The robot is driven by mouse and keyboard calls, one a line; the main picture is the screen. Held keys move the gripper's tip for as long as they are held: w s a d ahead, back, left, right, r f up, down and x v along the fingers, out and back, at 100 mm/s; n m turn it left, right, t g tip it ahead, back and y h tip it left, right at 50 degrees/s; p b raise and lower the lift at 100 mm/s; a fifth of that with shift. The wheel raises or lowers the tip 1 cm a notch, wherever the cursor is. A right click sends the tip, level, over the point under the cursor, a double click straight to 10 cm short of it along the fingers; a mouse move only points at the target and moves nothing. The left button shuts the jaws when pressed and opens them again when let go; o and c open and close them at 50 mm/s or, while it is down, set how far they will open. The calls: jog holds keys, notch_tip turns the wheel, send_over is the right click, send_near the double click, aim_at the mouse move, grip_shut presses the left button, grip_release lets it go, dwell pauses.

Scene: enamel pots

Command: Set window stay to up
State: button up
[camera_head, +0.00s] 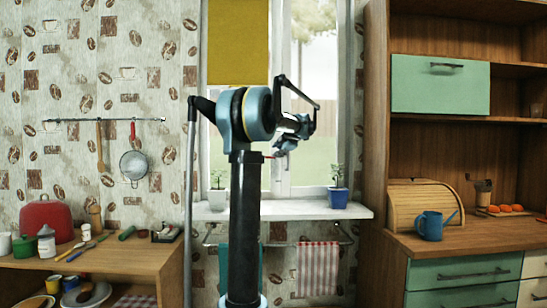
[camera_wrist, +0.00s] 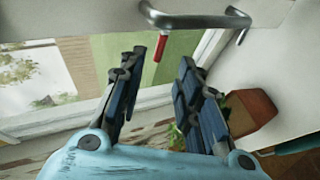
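The window (camera_head: 305,95) is in the middle of the head view, behind my arm. A small red-tipped piece, which looks like the window stay (camera_wrist: 161,47), shows in the wrist view against the window frame; in the head view a small red spot (camera_head: 269,156) shows beside my arm. My gripper (camera_wrist: 160,60) is open and empty, with its dark blue fingers spread. The red tip appears between and just beyond the fingertips; I cannot tell whether they touch. In the head view my gripper (camera_head: 288,138) is in front of the window, partly hidden by my arm.
A curved metal handle (camera_wrist: 195,19) is close above the fingertips. A brown pot-like object (camera_wrist: 250,110) is beside the right finger. A blue plant pot (camera_head: 338,197) stands on the sill (camera_head: 300,211). A shelf unit (camera_head: 376,120) stands at the right.

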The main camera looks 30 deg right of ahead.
jog(key=shift+s+r, duration=0.2)
jog(key=shift+s, duration=0.25)
